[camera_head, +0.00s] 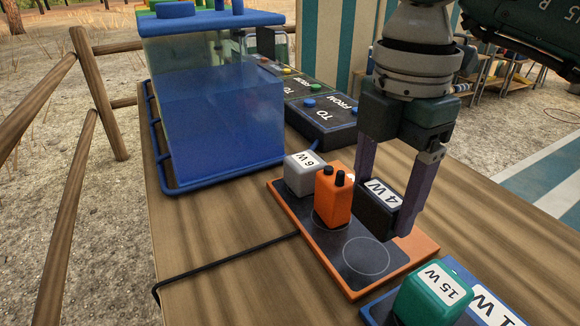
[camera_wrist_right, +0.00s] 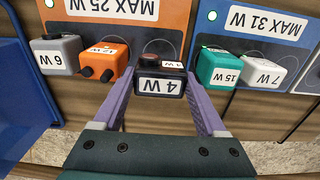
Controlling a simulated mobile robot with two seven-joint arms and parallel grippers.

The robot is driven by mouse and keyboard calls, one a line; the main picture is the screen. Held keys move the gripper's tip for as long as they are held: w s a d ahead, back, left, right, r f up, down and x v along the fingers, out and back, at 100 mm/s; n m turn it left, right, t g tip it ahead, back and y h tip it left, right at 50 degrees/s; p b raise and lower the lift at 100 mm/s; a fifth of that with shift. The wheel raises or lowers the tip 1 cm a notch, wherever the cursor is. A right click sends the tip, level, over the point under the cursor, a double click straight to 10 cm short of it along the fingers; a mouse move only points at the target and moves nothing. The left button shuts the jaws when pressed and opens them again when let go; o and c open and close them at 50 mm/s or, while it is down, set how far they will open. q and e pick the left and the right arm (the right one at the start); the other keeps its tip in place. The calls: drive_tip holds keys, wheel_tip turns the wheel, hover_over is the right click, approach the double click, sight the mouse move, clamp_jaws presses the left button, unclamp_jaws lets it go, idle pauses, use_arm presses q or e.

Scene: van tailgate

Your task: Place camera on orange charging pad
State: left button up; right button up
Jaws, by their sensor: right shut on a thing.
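My right gripper (camera_head: 392,200) has its purple fingers shut on a black camera (camera_head: 375,212) labelled 4 W. It holds the camera over or just behind the back right part of the orange charging pad (camera_head: 425,248); I cannot tell the gap below. The pad carries a grey camera (camera_head: 299,182) labelled 6 W and an orange camera (camera_head: 333,198). A circle at its front right is empty. In the right wrist view, the black camera (camera_wrist_right: 161,84) sits between the fingers, beside the orange camera (camera_wrist_right: 102,62), and the orange pad (camera_wrist_right: 180,14) reads MAX 25 W.
A blue pad (camera_head: 375,310) with a green 15 W camera (camera_head: 433,293) lies close in front; a white 7 W camera (camera_wrist_right: 262,74) is beside it. A blue water tank (camera_head: 220,120) and black FROM/TO boxes (camera_head: 325,118) stand behind. A black cable (camera_head: 225,262) crosses the table.

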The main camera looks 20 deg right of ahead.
sight(374, 227)
drive_tip(key=shift+f+b, duration=0.5)
drive_tip(key=shift+f, duration=2.4)
drive_tip(key=shift+f, duration=0.2)
drive_tip(key=o, duration=1.2)
drive_tip(key=shift+r, duration=0.15)
drive_tip(key=shift+r, duration=0.3)
wheel_tip(374, 227, up, 12)
drive_tip(key=shift+f+p, duration=0.25)
drive_tip(key=shift+p, duration=0.7)
